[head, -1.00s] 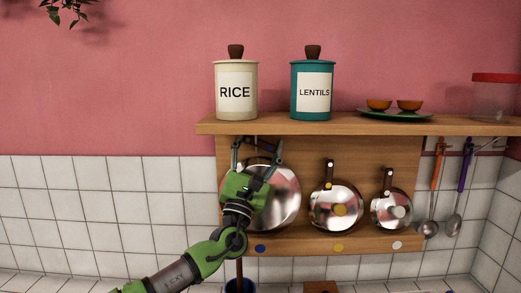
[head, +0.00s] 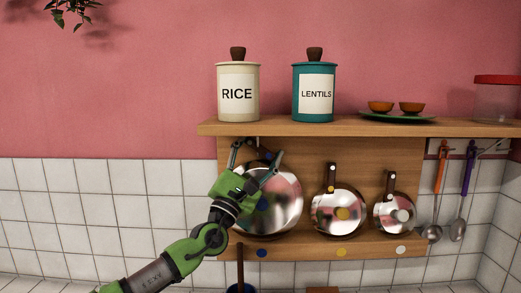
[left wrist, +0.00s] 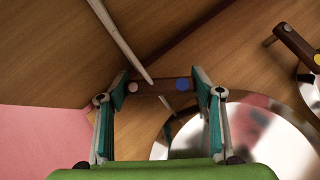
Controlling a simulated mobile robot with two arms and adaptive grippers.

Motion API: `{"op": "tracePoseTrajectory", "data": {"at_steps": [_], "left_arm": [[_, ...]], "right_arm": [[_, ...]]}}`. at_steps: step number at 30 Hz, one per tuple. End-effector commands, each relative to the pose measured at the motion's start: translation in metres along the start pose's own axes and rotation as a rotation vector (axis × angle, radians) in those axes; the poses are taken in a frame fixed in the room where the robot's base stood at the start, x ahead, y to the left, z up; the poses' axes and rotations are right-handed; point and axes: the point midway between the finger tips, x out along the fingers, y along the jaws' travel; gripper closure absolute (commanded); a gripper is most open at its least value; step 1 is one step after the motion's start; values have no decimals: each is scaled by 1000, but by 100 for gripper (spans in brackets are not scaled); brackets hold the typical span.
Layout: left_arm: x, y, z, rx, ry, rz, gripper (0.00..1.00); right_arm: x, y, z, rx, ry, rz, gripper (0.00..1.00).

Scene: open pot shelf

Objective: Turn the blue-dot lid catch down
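The blue-dot lid catch (left wrist: 160,87) is a short brown bar with a blue dot near its right end in the left wrist view. It lies level there, between the fingertips of my left gripper (left wrist: 161,92). The fingers stand apart at its two ends; I cannot tell whether they touch it. In the head view my left gripper (head: 259,150) reaches up over the large shiny lid (head: 285,203), fingers spread just below the shelf. The catch is small and partly hidden there, and looks slanted. My right gripper is not in view.
The wooden shelf (head: 300,128) is close above the gripper, with a rice canister (head: 238,95) and lentils canister (head: 314,95) on it. Yellow-dot (head: 331,175) and white-dot (head: 391,183) catches stand upright at smaller lids to the right. A pale thin rod (left wrist: 120,42) crosses above the catch.

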Motion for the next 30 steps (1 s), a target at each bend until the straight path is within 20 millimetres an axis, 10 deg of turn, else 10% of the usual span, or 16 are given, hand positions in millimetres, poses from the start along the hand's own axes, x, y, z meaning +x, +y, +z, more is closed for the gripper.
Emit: {"op": "tracePoseTrajectory", "data": {"at_steps": [16, 30], "left_arm": [[-10, 0, -1, -1, 1, 1, 23], [-98, 0, -2, -1, 3, 0, 23]], "right_arm": [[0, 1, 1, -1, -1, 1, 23], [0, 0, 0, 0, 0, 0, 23]]}}
